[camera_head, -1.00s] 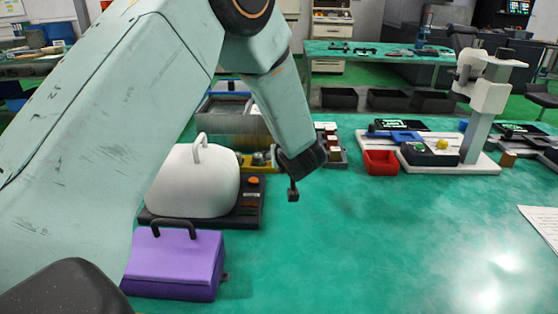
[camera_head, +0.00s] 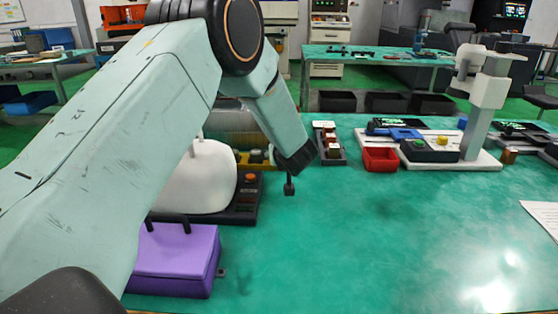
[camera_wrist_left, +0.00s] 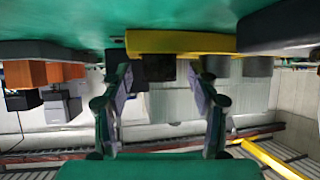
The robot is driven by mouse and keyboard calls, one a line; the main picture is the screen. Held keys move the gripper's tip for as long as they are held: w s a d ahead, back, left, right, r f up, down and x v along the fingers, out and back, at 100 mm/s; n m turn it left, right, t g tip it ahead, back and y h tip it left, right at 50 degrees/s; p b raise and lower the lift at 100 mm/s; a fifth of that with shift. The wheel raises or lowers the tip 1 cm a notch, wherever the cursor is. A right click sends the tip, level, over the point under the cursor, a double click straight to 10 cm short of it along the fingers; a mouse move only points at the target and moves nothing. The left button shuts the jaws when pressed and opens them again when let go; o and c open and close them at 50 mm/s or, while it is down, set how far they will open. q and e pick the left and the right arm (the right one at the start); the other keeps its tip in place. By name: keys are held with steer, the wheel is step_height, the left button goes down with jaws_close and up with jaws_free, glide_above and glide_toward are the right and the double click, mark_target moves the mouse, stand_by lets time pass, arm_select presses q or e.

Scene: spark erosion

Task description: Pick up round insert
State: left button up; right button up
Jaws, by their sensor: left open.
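In the left wrist view, which is upside down, my left gripper (camera_wrist_left: 163,76) is open with nothing between its fingers. Beyond the fingertips is a yellow holder (camera_wrist_left: 180,42). Two grey round inserts (camera_wrist_left: 215,66) and (camera_wrist_left: 258,66) and a black block (camera_wrist_left: 155,68) stand on it. My right gripper is not in view.
A purple case (camera_head: 175,262) and a white handled cover (camera_head: 205,180) stand beside my left arm. A narrow rack (camera_head: 328,140), a red bin (camera_head: 380,159) and a white-based stand (camera_head: 480,160) are further right. The front middle of the green table is clear.

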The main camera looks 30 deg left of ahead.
arm_select(q)
steer(key=shift+c, duration=0.5)
steer(key=shift+d+r, duration=0.1)
steer(key=c, duration=0.4)
jaws_close()
step_height(320, 180, up, 10)
steer(key=p, duration=0.4)
steer(key=shift+w+r+p, duration=0.1)
steer(key=shift+p, duration=0.2)
